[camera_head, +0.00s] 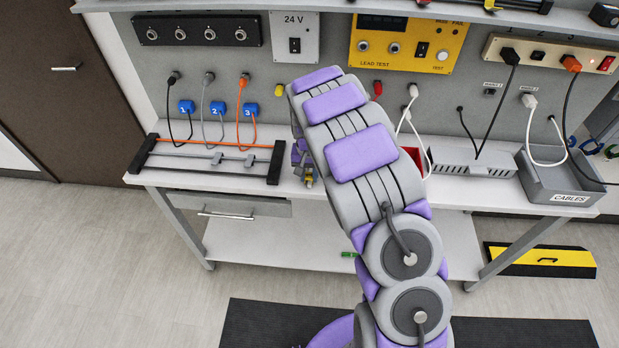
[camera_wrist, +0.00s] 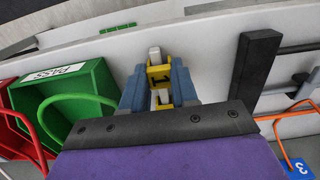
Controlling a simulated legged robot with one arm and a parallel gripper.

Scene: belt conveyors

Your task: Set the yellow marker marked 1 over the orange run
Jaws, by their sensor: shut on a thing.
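My gripper (camera_wrist: 158,80) is shut on a small yellow marker (camera_wrist: 160,74), held between two blue-grey fingers in the wrist view. A white piece shows at the marker's far end; no number is legible on it. In the head view, my gripper (camera_head: 303,166) is just right of the rack, partly hidden by my arm, with a bit of yellow at its tip. The orange run (camera_head: 241,108) hangs from a panel socket on the left, with a blue tag 3 (camera_head: 250,110) beside it. It also shows in the wrist view (camera_wrist: 284,142), at lower right.
A rack with black end blocks (camera_head: 276,163) and rails, one orange, stands on the bench's left. Black and grey runs with blue tags 1 (camera_head: 186,107) and 2 (camera_head: 217,108) hang nearby. A green PASS bin (camera_wrist: 92,83) is left of my gripper in the wrist view.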

